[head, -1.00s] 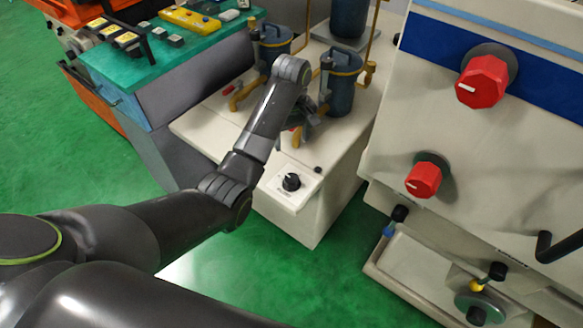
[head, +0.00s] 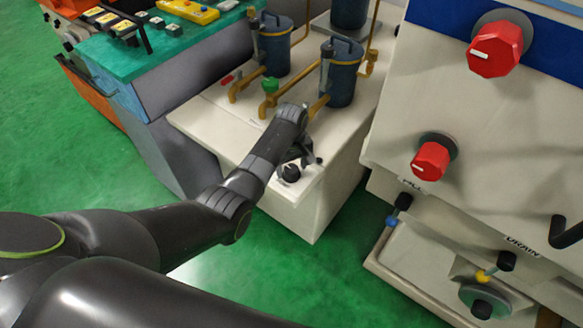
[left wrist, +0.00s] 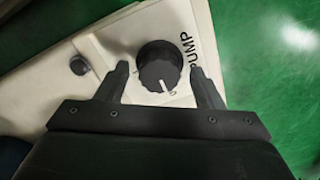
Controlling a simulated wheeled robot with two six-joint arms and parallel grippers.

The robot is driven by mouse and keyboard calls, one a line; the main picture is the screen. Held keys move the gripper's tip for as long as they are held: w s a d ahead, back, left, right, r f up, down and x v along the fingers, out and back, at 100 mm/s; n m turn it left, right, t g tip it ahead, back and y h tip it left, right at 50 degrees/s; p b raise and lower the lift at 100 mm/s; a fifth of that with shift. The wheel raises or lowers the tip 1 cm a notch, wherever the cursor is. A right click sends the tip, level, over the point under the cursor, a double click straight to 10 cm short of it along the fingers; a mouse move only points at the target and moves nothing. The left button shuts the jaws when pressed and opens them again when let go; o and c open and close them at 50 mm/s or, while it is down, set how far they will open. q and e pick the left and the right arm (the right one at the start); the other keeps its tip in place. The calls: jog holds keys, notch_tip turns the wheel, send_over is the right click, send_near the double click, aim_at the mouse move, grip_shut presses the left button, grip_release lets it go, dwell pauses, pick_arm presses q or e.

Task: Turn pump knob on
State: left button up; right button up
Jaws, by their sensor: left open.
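The pump knob (left wrist: 160,68) is a round black knob with a white pointer line, on a white plate marked PUMP on the cream cabinet. In the left wrist view its pointer is toward the bottom, near a small mark. The knob also shows in the head view (head: 290,173), beside my gripper. My left gripper (left wrist: 160,74) is open, with one finger on each side of the knob. I cannot tell whether the fingers touch it. In the head view my left gripper (head: 304,158) is partly hidden by its own wrist. My right gripper is not in view.
A small black button (left wrist: 79,66) sits left of the knob. Blue filter canisters (head: 342,78) with brass pipes and a green-handled valve (head: 271,86) stand behind on the cabinet. A machine with red knobs (head: 433,160) stands to the right. Green floor is open in front.

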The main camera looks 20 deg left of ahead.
pick_arm(q)
jog(key=shift+f, duration=0.3)
jog(key=shift+c, duration=0.4)
